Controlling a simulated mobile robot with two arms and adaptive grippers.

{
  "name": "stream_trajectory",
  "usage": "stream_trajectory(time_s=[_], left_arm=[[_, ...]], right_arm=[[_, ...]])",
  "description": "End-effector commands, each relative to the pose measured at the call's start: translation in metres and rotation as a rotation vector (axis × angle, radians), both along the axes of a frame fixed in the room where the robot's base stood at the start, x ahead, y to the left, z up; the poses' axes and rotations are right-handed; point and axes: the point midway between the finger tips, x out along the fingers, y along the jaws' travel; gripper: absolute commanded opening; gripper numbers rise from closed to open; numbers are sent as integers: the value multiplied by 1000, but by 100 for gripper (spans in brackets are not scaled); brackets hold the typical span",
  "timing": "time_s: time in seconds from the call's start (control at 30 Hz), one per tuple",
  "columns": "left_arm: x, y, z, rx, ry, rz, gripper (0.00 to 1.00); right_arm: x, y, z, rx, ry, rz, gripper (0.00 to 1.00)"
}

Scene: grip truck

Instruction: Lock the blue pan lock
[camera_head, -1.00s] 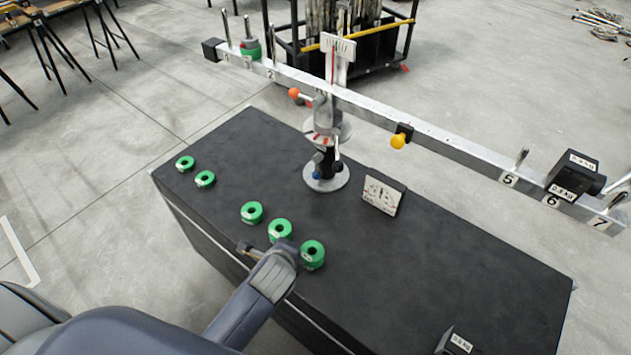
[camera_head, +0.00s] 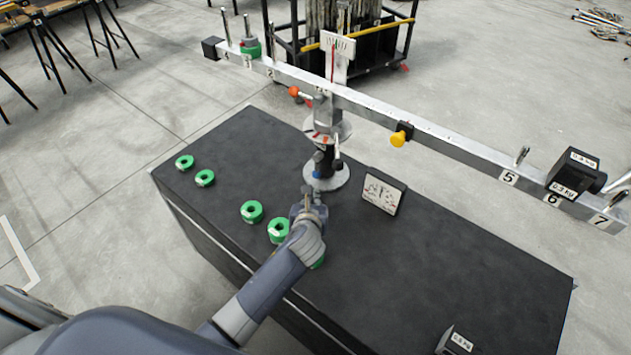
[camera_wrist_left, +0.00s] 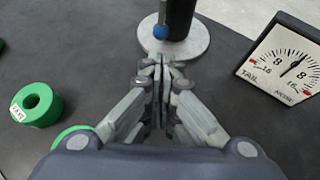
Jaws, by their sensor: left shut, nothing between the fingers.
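The blue pan lock shows as a small blue ball knob (camera_wrist_left: 161,32) low on the balance's dark post (camera_wrist_left: 182,18), just above the round grey base. In the head view the post stands on its round base (camera_head: 326,177), and the knob is hard to make out there. My left gripper (camera_head: 308,190) is in front of the base. In the left wrist view its fingers (camera_wrist_left: 158,60) are closed together and empty, pointing at the base just short of the blue knob, apart from it as far as I can tell. My right gripper is not in view.
Several green ring weights (camera_head: 252,212) lie on the black table (camera_head: 420,270) left of my arm. A dial gauge (camera_head: 382,191) stands right of the base. The balance beam (camera_head: 450,145) spans above, with an orange knob (camera_head: 294,91) and a yellow knob (camera_head: 398,139).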

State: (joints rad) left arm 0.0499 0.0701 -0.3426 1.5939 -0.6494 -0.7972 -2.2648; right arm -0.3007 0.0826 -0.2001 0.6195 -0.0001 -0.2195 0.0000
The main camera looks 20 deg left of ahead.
Motion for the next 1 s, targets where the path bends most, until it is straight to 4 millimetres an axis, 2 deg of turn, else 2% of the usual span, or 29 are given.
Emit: stream_trajectory(time_s=[0.37,0.5,0.73,1.0], left_arm=[[51,12,-32,-4,0,1,0],[71,17,-29,-5,-1,2,0],[86,21,-30,-3,0,1,0],[88,21,-29,-3,0,1,0]], right_arm=[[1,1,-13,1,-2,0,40],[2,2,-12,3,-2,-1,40],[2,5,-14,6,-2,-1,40],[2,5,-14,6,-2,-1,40]])
